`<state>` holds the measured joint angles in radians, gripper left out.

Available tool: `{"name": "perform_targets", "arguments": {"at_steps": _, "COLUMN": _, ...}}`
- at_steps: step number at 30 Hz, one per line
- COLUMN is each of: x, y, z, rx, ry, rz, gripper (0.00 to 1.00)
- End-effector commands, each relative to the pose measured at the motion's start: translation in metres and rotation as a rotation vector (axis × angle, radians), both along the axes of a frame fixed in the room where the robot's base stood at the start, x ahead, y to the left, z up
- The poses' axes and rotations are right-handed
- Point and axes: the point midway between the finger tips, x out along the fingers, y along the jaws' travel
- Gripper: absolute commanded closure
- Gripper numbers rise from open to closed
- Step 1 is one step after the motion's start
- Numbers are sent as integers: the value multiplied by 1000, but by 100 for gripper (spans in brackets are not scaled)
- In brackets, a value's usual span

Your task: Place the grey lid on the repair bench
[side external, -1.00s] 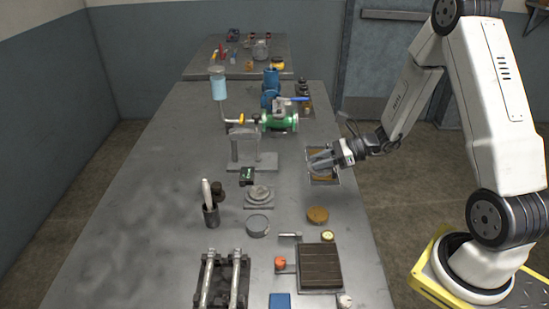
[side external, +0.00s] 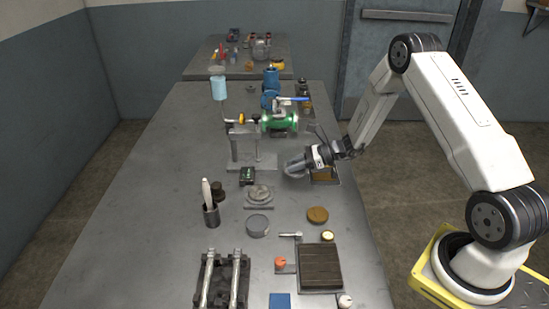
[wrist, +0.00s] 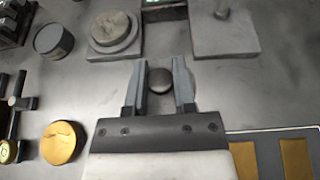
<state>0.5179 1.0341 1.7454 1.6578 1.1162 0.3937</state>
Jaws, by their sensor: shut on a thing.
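My gripper (side external: 293,169) is above the right half of the long grey metal bench (side external: 150,190). In the wrist view my gripper (wrist: 159,82) is shut on the grey lid (wrist: 159,79), which shows as a dark round knob between the fingers with a paler disc partly behind it. The fingers hide much of the lid. In the side view the lid is too small to tell apart from the fingers. A second metal bench (side external: 205,70) stands behind; the frames do not show which is the repair bench.
A marked tray with tan pads (wrist: 243,158) lies at the bench's right edge. The bench's left side is clear.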

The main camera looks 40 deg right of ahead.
Motion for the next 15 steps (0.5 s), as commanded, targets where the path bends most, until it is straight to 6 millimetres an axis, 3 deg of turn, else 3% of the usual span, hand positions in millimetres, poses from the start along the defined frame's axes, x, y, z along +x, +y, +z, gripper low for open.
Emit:
{"name": "perform_targets", "arguments": {"at_steps": 10, "x": 4, "y": -1, "z": -5, "rx": 0, "ry": 0, "rz": 0, "gripper": 100}}
{"name": "perform_targets", "arguments": {"at_steps": 15, "x": 6, "y": -1, "z": -20, "rx": 1, "ry": 3, "rz": 0, "gripper": 100}}
